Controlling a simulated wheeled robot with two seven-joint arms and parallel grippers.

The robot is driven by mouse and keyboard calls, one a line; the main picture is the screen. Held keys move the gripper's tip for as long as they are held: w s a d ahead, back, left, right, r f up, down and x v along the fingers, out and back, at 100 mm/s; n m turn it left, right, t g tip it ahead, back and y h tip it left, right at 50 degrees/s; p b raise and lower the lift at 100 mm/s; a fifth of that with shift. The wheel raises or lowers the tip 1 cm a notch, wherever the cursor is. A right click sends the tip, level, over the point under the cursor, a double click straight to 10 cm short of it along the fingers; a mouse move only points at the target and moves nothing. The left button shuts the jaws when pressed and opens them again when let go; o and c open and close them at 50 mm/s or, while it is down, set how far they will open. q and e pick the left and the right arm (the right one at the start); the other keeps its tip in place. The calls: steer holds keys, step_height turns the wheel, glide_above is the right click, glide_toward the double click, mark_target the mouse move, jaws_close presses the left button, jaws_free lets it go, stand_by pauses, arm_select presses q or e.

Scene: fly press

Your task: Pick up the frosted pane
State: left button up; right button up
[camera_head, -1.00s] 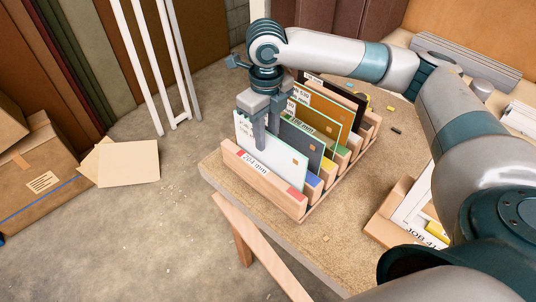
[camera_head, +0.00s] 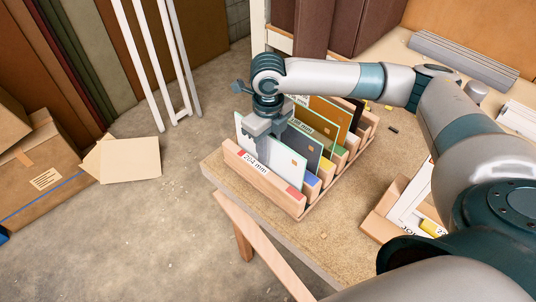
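The frosted pane (camera_head: 276,162) is the pale, whitish sheet at the front of a wooden slotted rack (camera_head: 232,160). It stands tilted behind the front rail, which carries a "204 mm" label. My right gripper (camera_head: 263,142) points down at the pane's top edge, left of its middle. One finger shows against the pane's near face. The other finger is largely hidden, so I cannot tell whether the fingers are closed on the glass. My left gripper is out of view.
Behind the frosted pane stand a dark grey pane (camera_head: 303,144), an amber pane (camera_head: 329,112) and others in the rack. The rack sits near the edge of a workbench (camera_head: 322,236). A wooden tray (camera_head: 376,226) lies to the right.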

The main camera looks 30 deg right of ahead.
steer(key=shift+f, duration=0.1)
stand_by(0.3)
jaws_close()
stand_by(1.3)
